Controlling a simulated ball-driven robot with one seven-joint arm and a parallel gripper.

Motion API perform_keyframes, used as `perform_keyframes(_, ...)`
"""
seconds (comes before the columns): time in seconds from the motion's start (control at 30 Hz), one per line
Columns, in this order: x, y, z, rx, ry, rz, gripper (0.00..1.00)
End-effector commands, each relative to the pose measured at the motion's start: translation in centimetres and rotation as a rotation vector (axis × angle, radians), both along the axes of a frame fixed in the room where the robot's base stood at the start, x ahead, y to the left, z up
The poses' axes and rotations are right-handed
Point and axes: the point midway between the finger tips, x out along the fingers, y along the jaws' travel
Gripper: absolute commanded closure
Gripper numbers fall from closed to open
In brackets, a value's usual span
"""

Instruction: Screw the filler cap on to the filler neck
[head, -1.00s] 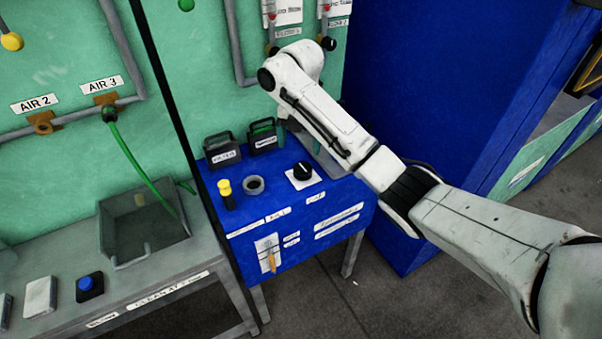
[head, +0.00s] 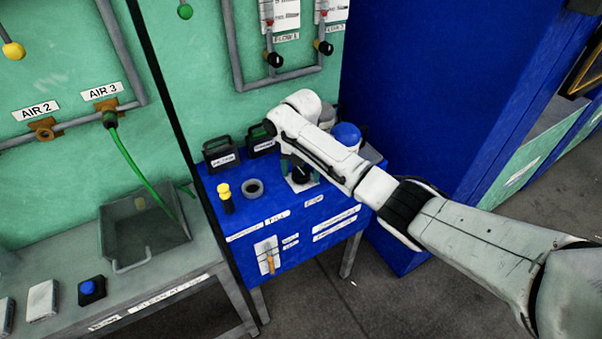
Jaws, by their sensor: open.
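The filler cap (head: 301,176) is black and rests on a white plate at the right of the blue cabinet's top, behind a small label. The filler neck (head: 252,187) is a dark round ring with an open middle, standing to the left of the cap. My gripper (head: 300,173) points down at the cap, with its green fingers apart on either side of it. The arm hides part of the cap, and I cannot tell whether the fingers touch it.
A yellow-topped black item (head: 225,197) stands left of the neck. Black handled containers (head: 219,153) stand at the cabinet's back, and a blue-lidded container (head: 346,135) is behind my arm. A grey bench (head: 165,275) with a tray adjoins on the left.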

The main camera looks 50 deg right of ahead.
Motion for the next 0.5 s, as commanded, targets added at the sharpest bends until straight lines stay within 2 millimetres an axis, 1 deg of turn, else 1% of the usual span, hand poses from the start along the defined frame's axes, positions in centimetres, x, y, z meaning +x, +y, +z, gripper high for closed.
perform_keyframes(0.23,0.0,0.02,-0.25,0.0,0.0,0.001,0.14)
perform_keyframes(0.27,0.0,0.02,-0.24,0.0,0.0,0.001,0.16)
perform_keyframes(0.5,0.01,0.02,-0.22,0.0,0.0,0.0,0.39)
